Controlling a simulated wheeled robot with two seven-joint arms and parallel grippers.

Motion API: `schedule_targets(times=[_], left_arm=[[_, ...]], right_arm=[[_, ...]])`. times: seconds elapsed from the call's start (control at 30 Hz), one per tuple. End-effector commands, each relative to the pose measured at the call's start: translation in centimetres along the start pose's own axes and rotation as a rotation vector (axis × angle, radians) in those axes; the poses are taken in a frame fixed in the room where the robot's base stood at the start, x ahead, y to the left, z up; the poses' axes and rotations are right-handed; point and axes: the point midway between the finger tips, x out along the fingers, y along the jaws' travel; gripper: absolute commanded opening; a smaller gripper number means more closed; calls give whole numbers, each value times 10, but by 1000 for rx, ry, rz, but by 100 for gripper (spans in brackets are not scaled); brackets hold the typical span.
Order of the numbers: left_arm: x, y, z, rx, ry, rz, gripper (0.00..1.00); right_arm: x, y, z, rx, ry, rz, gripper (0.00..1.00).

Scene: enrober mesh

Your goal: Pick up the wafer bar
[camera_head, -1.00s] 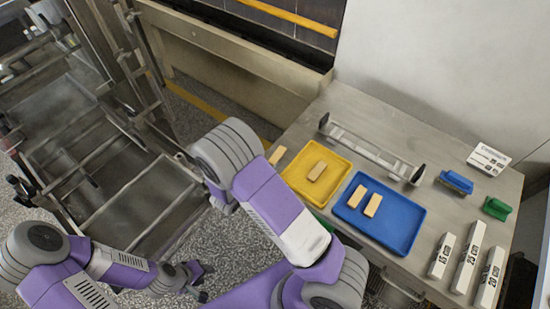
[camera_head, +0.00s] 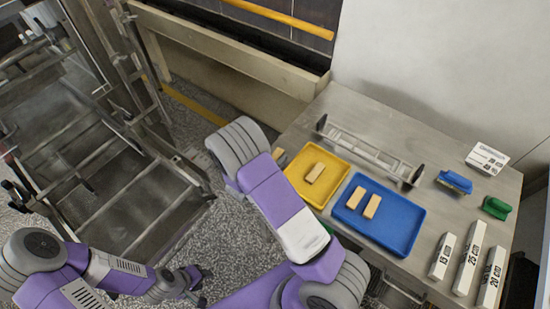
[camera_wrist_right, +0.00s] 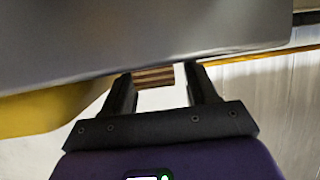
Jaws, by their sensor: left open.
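A small tan wafer bar (camera_head: 279,155) lies at the left edge of the table, left of the yellow tray and partly hidden by my right arm. In the right wrist view a layered tan bar end (camera_wrist_right: 153,77) shows between and beyond the fingertips of my right gripper (camera_wrist_right: 165,84). Those fingers are apart, with no clear contact on the bar. My right gripper is hidden behind its own arm in the head view. My left gripper (camera_head: 197,284) is open and empty, low over the floor, well away from the table.
One tan bar lies in the yellow tray (camera_head: 335,189) and two in the blue tray (camera_head: 405,243). A metal rail fixture (camera_head: 365,150), blue and green blocks and white labelled blocks stand on the table. A metal rack frame stands at left.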

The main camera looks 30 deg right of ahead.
Motion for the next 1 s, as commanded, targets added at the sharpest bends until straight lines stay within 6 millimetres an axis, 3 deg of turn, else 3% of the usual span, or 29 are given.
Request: schedule_targets(times=[0.03,0.23,0.67,1.0], left_arm=[[0,0,0,0,0,0,43],[0,0,0,0,0,0,43],[-2,1,0,0,0,0,43],[-14,5,1,0,0,0,43]], right_arm=[[0,0,0,0,0,0,49],[0,0,0,0,0,0,19],[-3,0,-8,1,1,-1,18],[-29,-1,-68,5,1,-2,18]])
